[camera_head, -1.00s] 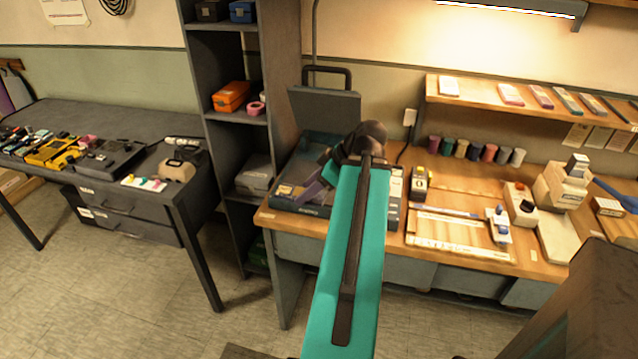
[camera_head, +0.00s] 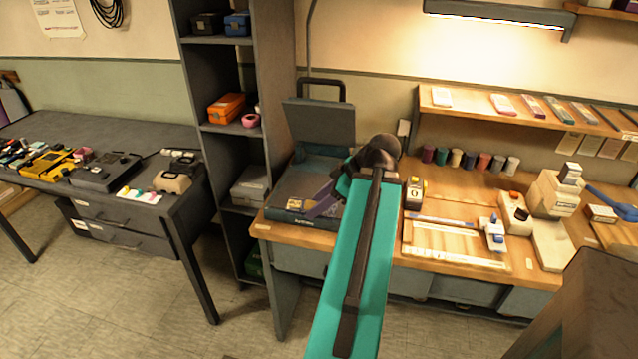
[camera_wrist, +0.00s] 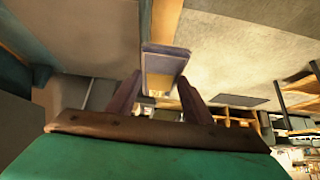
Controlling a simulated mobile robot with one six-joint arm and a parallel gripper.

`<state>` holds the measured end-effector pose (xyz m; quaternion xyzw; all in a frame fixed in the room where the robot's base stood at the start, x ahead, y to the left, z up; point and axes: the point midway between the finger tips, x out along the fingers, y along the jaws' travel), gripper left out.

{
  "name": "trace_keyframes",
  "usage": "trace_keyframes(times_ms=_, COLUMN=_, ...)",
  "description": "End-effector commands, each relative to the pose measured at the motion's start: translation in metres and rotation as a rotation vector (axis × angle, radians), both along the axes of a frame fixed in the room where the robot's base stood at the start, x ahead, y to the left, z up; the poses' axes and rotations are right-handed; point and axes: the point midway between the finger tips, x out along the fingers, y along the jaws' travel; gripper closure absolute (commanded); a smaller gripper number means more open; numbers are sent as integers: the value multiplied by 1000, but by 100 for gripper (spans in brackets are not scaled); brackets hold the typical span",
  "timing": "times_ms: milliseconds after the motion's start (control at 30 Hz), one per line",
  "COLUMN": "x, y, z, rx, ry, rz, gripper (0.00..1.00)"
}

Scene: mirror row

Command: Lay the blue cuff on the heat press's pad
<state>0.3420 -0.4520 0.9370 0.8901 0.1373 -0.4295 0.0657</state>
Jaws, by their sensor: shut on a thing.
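The heat press stands on the wooden bench with its grey upper plate (camera_head: 320,124) raised. Its flat grey pad (camera_head: 296,184) lies below, partly covered by my arm. My gripper (camera_head: 312,208) has purple fingers and is over the front part of the press, angled down to the left. In the wrist view my gripper (camera_wrist: 160,88) is shut on the blue cuff (camera_wrist: 166,50), a slate-blue band with a tan face. The cuff is hard to make out in the head view. I cannot tell its height above the pad.
The raised plate and its handle (camera_head: 322,86) stand behind my gripper. A dark shelf unit (camera_head: 222,140) is close on the left. A tape dispenser (camera_head: 415,192) and a cutting board (camera_head: 455,243) lie to the right on the bench. Thread spools (camera_head: 470,159) line the back.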

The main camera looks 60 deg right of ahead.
Motion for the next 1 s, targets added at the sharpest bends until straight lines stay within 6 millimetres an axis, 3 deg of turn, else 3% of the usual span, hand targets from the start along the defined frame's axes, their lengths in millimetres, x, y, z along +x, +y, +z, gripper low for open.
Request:
trace_keyframes(times_ms=367, x=11, y=-18, z=2, rx=1, ry=0, rz=0, gripper=80)
trace_keyframes(times_ms=1000, x=47, y=-82, z=-7, rx=-1, ry=1, rz=1, gripper=80)
